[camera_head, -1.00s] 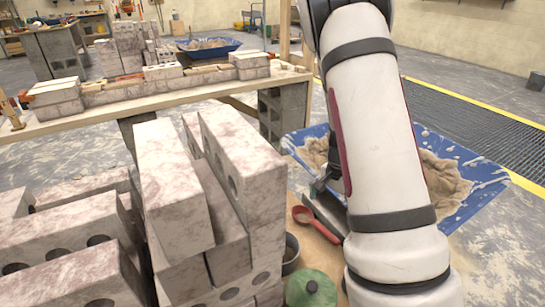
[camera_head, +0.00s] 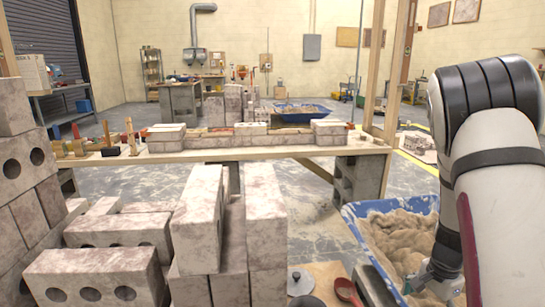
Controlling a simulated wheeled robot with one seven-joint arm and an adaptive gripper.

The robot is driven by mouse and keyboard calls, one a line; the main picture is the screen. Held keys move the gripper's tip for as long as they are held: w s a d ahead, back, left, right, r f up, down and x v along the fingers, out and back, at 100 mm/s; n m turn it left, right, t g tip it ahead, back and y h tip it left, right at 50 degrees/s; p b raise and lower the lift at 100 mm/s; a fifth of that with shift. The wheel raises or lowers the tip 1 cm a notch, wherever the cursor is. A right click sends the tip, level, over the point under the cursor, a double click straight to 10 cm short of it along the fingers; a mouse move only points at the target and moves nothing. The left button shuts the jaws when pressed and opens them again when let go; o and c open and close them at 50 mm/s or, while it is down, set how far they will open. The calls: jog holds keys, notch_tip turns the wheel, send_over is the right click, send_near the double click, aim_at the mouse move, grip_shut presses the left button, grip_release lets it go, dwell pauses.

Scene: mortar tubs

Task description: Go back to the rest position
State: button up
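My white arm with dark bands fills the right side of the head view and reaches down beside the blue mortar tub. My gripper (camera_head: 422,282) is low at the right, partly hidden by my arm, and appears over or at the mortar's right part. Its fingers are too small and covered to tell whether they are open or shut, or whether they hold anything. The blue tub (camera_head: 352,212) holds grey-brown mortar (camera_head: 395,238).
Stacked concrete blocks (camera_head: 200,235) stand close in front at the left and centre. A wooden bench (camera_head: 225,155) with a low block row crosses behind them. A red spoon-like tool (camera_head: 346,291) and a lidded pot (camera_head: 299,283) lie at the bottom.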

jog(key=shift+s+d+r, duration=0.1)
jog(key=shift+s+d, duration=0.15)
jog(key=shift+w+a+r+n, duration=0.15)
jog(key=shift+a+r+n, duration=0.15)
jog(key=shift+a+r, duration=0.6)
jog(key=s+a+r+n+y, duration=0.1)
jog(key=s+a+r+n, duration=0.2)
jog(key=a+r, duration=0.5)
jog(key=s+a+r+n+y, duration=0.2)
jog(key=s+a+r+n, duration=0.15)
jog(key=a+r, duration=0.45)
jog(key=s+a+r+n+h, duration=0.1)
jog(key=s+a+r+n, duration=0.15)
jog(key=s, duration=0.45)
jog(key=s+a+r+n+h, duration=0.1)
jog(key=s+r+n, duration=0.2)
jog(key=s, duration=0.5)
jog(key=s+a+r+n+h, duration=0.1)
jog(key=s+a+r+n, duration=0.15)
jog(key=s, duration=0.45)
notch_tip(320, 180, up, 31)
jog(key=t+p, duration=0.4)
jog(key=p, duration=2.5)
jog(key=shift+d+n, duration=0.35)
jog(key=shift+n, duration=0.1)
